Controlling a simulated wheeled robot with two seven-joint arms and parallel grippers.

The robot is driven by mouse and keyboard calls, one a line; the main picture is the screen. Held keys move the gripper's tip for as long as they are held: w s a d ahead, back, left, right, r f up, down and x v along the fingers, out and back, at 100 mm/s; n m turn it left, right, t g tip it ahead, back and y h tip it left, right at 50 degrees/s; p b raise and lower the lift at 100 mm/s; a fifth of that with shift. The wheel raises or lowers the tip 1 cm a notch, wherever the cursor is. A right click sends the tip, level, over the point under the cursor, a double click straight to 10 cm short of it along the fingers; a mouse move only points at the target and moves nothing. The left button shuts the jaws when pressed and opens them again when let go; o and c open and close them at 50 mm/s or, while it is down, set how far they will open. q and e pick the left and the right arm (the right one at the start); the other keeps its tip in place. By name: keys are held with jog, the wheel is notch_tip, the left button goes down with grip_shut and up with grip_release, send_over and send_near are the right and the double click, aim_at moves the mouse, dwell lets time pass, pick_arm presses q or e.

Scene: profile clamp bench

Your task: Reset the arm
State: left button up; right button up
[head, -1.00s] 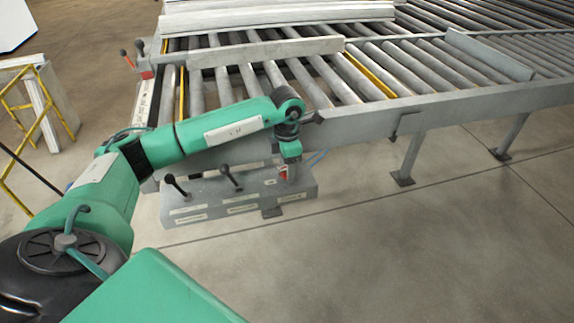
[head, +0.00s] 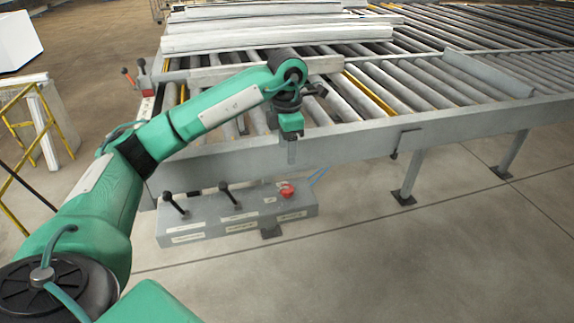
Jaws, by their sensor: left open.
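My left arm (head: 228,104) is green and reaches in from the left, bent at the elbow, with its wrist hanging down. My left gripper (head: 291,152) points down in front of the conveyor's grey front beam, above the control box. It is open, with nothing seen in it; its fingers are small here. The grey control box (head: 235,228) has two black levers (head: 228,193) and a red knob (head: 287,190). The gripper is above the knob and apart from it. My right gripper is not in view.
The roller conveyor (head: 420,129) fills the back, with long grey profiles (head: 280,40) lying on it. Two small levers (head: 141,68) stand at its left corner. A yellow rail (head: 22,125) is at the far left. The floor at the right front is clear.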

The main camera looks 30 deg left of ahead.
pick_arm(q)
jog(key=shift+r, duration=0.8)
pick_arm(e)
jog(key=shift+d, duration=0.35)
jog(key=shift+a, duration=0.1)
